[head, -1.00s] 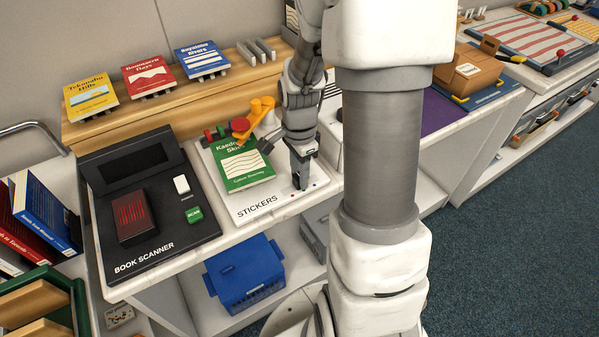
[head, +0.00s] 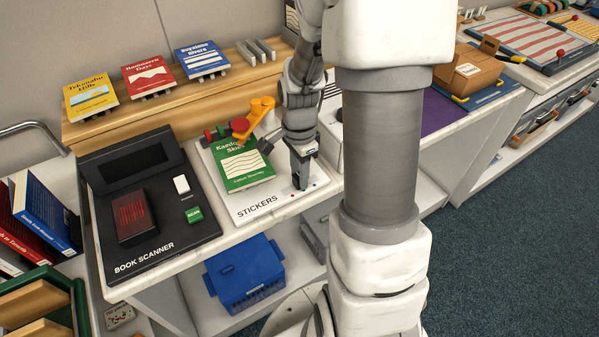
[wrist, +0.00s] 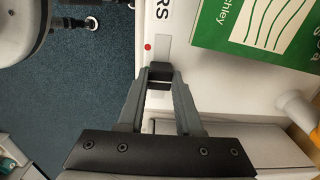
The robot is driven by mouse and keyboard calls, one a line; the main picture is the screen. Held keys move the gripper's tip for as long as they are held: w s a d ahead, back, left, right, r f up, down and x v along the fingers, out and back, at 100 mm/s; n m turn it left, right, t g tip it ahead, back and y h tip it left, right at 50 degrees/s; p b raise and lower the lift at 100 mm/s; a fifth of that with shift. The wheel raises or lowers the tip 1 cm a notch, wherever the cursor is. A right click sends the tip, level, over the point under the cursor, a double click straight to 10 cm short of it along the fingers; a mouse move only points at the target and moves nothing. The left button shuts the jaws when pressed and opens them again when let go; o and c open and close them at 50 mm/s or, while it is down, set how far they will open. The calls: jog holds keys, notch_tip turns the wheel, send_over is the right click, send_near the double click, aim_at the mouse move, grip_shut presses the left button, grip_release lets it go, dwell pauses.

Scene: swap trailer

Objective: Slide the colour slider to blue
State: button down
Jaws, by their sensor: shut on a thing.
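The white sticker board (head: 268,207), marked STICKERS, lies on the counter. Its colour slider is at the front right corner, with a pale track (wrist: 164,50) showing in the wrist view. A red dot (wrist: 148,46) lies beside the track there. A blue dot (head: 314,186) shows just right of my fingers in the head view. My gripper (head: 300,186) points down at the slider and is shut on its small dark knob (wrist: 160,86), between the fingertips in the wrist view. The fingers hide most of the knob and part of the track.
A green book (head: 244,166) lies on the board, with an orange lever arm (head: 255,116) behind it. The black book scanner (head: 150,200) stands to the left. A blue crate (head: 245,275) sits on the shelf below. The counter's front edge is close to my gripper.

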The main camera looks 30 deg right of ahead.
jog(key=shift+w+d, duration=0.1)
jog(key=shift+d, duration=1.65)
jog(key=c, duration=0.6)
grip_release()
jog(key=shift+o, duration=0.2)
jog(key=shift+r, duration=0.1)
notch_tip(320, 180, up, 17)
jog(key=p, duration=0.3)
jog(key=shift+r, duration=0.1)
